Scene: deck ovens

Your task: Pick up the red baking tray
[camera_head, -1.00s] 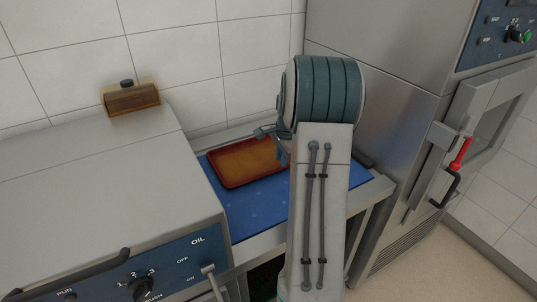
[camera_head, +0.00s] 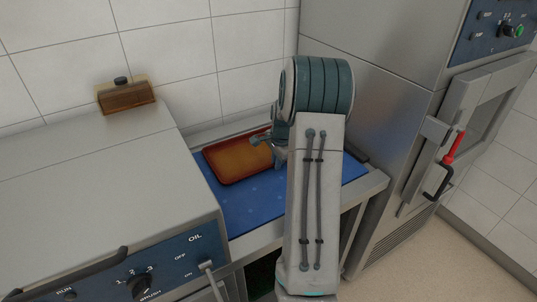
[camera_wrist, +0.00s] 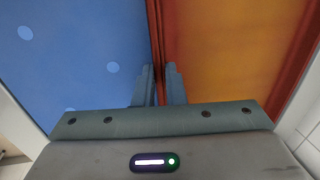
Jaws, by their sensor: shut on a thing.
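The red baking tray (camera_head: 236,158), with an orange-brown inside, lies on the blue mat (camera_head: 256,203) on the metal counter between the two machines. My gripper (camera_head: 268,140) is at the tray's right part, and my arm hides some of the mat and counter there. In the wrist view, my gripper (camera_wrist: 159,88) is shut on the tray's rim, one finger on each side of it. The tray (camera_wrist: 225,50) fills the right of that view and the mat (camera_wrist: 75,60) the left. Whether the tray is lifted off the mat, I cannot tell.
A steel machine with an OIL control panel (camera_head: 170,268) stands at the left, with a small brown box (camera_head: 128,98) on its top. A tall steel oven (camera_head: 375,90) with a red-handled door stands at the right. A tiled wall closes the back.

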